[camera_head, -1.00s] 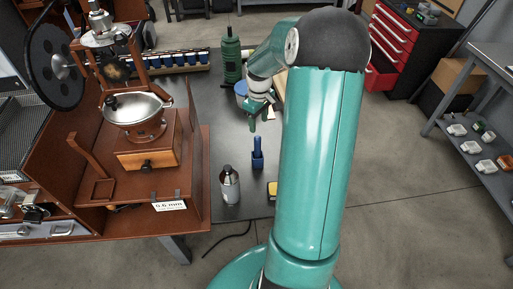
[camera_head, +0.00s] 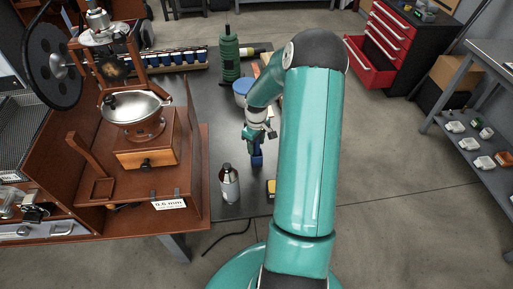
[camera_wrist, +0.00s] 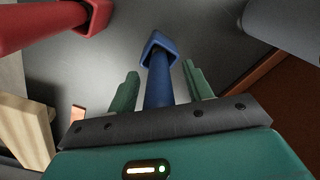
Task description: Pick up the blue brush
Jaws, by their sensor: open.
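The blue brush (camera_head: 257,160) stands upright on the dark table in the head view, its wide end down and its handle up. My gripper (camera_head: 257,137) is right above it, covering the upper handle. In the wrist view the brush (camera_wrist: 158,84) lies between the two green fingers of my gripper (camera_wrist: 160,70). The fingers are open, with a gap visible on each side of the handle. The handle's near end is hidden behind the gripper's dark front bar.
A bottle (camera_head: 230,185) stands left of the brush, and a yellow and black block (camera_head: 271,189) lies near the table's front edge. A blue container (camera_head: 241,92) and a green canister (camera_head: 230,58) stand behind. The wooden grinder (camera_head: 146,150) is at left.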

